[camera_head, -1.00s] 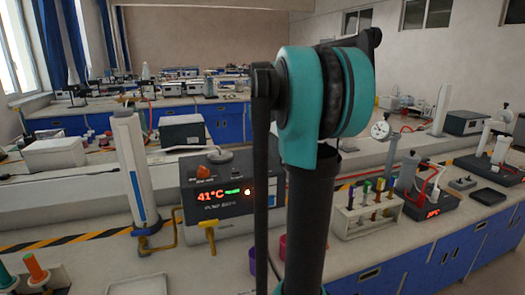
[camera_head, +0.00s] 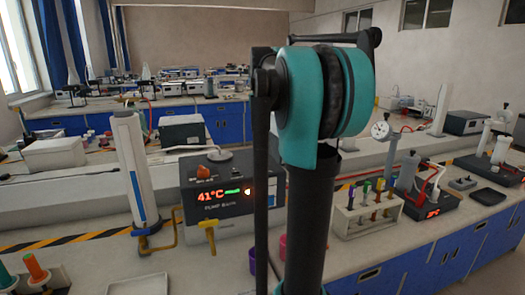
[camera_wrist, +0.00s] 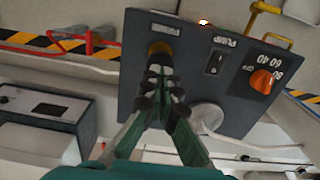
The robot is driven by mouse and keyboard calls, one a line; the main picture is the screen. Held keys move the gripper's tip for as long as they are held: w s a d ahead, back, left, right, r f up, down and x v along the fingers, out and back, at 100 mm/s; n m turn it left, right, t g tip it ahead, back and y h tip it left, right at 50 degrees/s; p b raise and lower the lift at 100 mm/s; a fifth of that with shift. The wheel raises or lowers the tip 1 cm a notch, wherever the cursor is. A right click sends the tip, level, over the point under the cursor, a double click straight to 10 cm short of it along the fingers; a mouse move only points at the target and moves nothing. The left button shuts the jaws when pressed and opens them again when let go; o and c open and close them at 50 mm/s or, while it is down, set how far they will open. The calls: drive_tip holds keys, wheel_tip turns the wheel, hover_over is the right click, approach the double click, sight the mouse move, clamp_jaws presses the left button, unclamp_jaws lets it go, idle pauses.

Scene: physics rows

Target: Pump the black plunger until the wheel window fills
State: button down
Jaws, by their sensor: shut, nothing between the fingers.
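The dark grey pump bath unit (camera_head: 228,212) stands on the near bench, its display lit at 41°C. A small glowing round spot (camera_head: 248,191) sits beside the display; I cannot tell whether it is the wheel window or how full it is. In the wrist view the unit's top panel (camera_wrist: 212,88) carries labels, a black rocker switch (camera_wrist: 215,62) and an orange knob (camera_wrist: 262,80). My gripper (camera_wrist: 157,72) is shut, its fingertips at a brass-coloured ring (camera_wrist: 160,47) on the panel. A black plunger cannot be made out there; the fingertips cover that spot. My arm hides the gripper in the head view.
A round grey lid (camera_wrist: 206,117) lies right of the fingers. A yellow pipe (camera_head: 176,228) and a white cylinder (camera_head: 134,165) stand left of the unit. A rack of coloured tubes (camera_head: 367,212) stands to the right. A pale tray (camera_head: 138,286) lies in front.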

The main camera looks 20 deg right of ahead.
drive_tip(key=shift+r, duration=2.5)
